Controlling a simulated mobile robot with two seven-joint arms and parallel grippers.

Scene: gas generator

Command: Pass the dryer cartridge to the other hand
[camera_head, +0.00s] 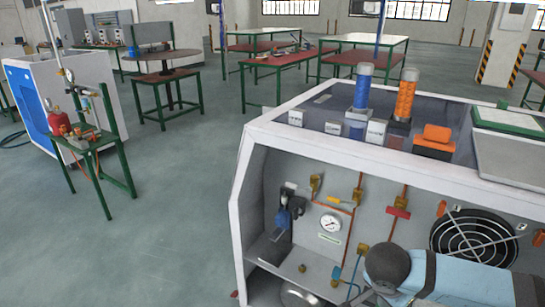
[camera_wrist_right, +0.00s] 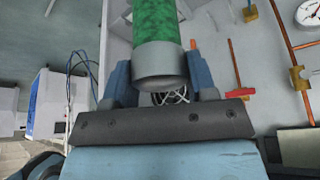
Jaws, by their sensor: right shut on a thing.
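A green cylindrical cartridge (camera_wrist_right: 156,22) with a grey end cap (camera_wrist_right: 160,68) is in the right wrist view. My right gripper (camera_wrist_right: 158,75) is shut on it, with one blue finger on each side of the grey cap. The green body extends past the top edge, so its far end is hidden. In the head view my right arm comes in at the bottom right, in front of the cabinet; its gripper and the green cartridge do not show clearly there. My left gripper is in neither view.
A white generator cabinet (camera_head: 235,200) stands open at the front, with pipes, a gauge (camera_head: 330,223) and a fan (camera_head: 473,238) inside. A blue cylinder (camera_head: 362,92) and an orange cylinder (camera_head: 404,100) stand on top. The floor to the left is clear up to a small green-legged table (camera_head: 100,150).

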